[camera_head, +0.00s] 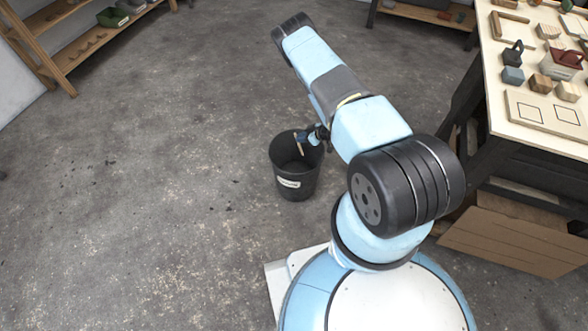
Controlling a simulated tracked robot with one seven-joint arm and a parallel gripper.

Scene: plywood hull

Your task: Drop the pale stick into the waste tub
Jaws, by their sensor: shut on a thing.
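The waste tub (291,186) is a dark round bucket with a pale label on its front, standing on the floor near the middle of the view. My gripper (302,136) is at the end of my light blue arm, over the right part of the tub's opening. It is shut on the pale stick (299,148), a small light piece that hangs down over the tub's mouth. The fingertips are small and partly hidden by the arm. I cannot tell whether the stick's lower end is below the rim.
A light-topped workbench (540,120) with wooden blocks and small items stands at the right. A cardboard box (510,238) sits beneath it. Wooden shelves (75,52) stand at the upper left. The grey floor left of the tub is clear.

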